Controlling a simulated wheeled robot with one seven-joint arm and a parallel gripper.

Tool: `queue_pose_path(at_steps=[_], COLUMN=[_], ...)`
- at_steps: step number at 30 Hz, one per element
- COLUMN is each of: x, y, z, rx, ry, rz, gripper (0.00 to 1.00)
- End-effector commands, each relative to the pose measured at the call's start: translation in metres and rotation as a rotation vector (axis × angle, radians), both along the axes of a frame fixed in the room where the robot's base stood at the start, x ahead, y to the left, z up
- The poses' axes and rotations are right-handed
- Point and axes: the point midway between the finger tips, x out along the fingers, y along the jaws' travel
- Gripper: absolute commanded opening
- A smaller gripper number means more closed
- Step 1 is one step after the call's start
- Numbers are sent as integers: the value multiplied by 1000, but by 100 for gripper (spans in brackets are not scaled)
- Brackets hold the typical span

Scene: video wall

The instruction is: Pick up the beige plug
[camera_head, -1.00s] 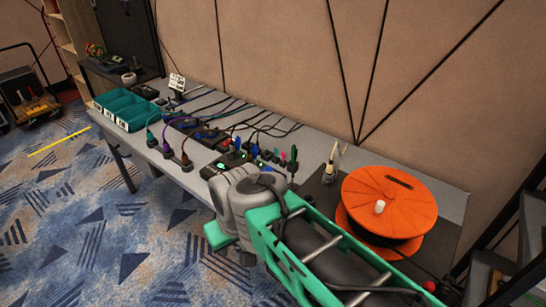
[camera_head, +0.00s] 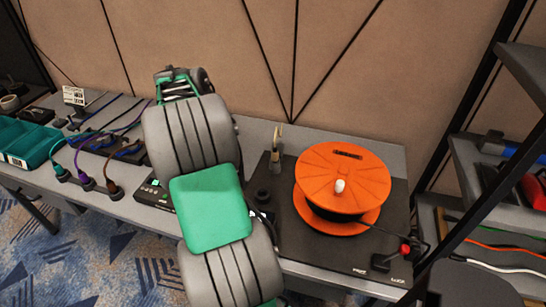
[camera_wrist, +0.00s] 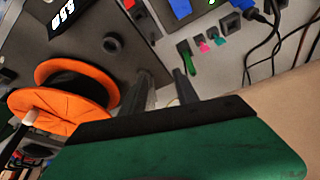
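A small pale beige piece, which looks like the beige plug (camera_head: 278,135), stands upright by a dark block, just left of the orange reel in the head view. In the wrist view I cannot make it out clearly; only a thin pale sliver shows between the fingers. My gripper (camera_wrist: 164,80) shows two dark fingers apart in the wrist view, with nothing clearly held. In the head view the end of my arm reaches toward the wall, left of the beige piece, and the fingertips are hidden.
The orange cable reel (camera_head: 345,178) stands on a black board (camera_head: 290,240). Green (camera_wrist: 185,55) and pink (camera_wrist: 203,45) plugs sit near the fingers. Teal bins (camera_head: 28,145) and cables lie left. A shelf rack (camera_head: 470,170) stands right; the wall closes the back.

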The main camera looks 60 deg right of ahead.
Motion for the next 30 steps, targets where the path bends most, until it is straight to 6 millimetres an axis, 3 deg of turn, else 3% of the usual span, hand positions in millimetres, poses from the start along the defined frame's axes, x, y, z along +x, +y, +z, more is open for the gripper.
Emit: queue_pose_path(at_steps=[1, 3, 6, 16, 22, 30], x=[-26, -54, -78, -92, -99, -99], y=[-39, -74, -99, -117, -130, -131], z=[-17, -32, -43, -79, -110, -114], rx=[-10, -29, -47, -50, -50, -52], ry=[4, 0, -2, -2, -3, -6], rz=[-156, -319, -443, -468, -466, -464], gripper=[36, 36, 36, 36, 36, 33])
